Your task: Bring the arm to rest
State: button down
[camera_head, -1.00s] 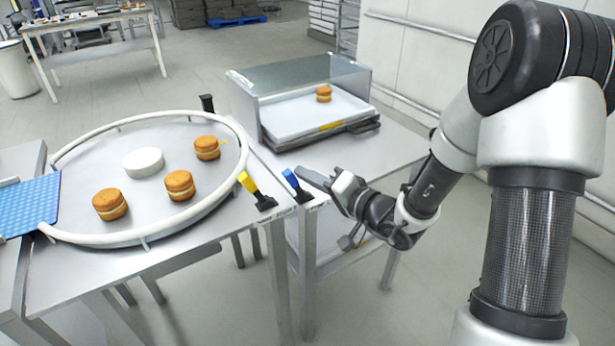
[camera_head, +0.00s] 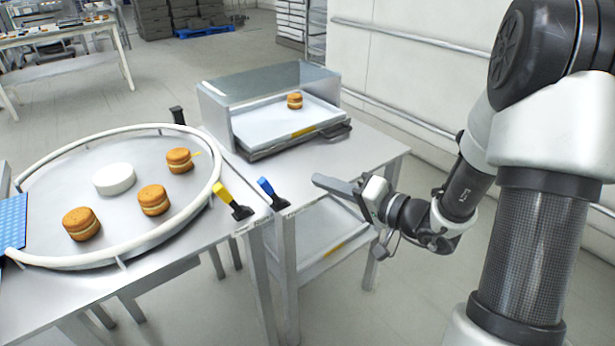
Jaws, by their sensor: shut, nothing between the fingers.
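My gripper (camera_head: 318,181) is in front of the right-hand table, near its front edge, with its fingers pointing left. Its fingers are together and nothing shows between them. The arm comes down from the right side of the view and bends toward the left at the wrist. I cannot tell exactly how far the fingers are from the table edge.
The left table holds a white-railed ring (camera_head: 215,165), several rounds and a white disc (camera_head: 114,179). A blue-handled tool (camera_head: 267,188) stands near the gripper.

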jog(key=shift+s+d, duration=0.4)
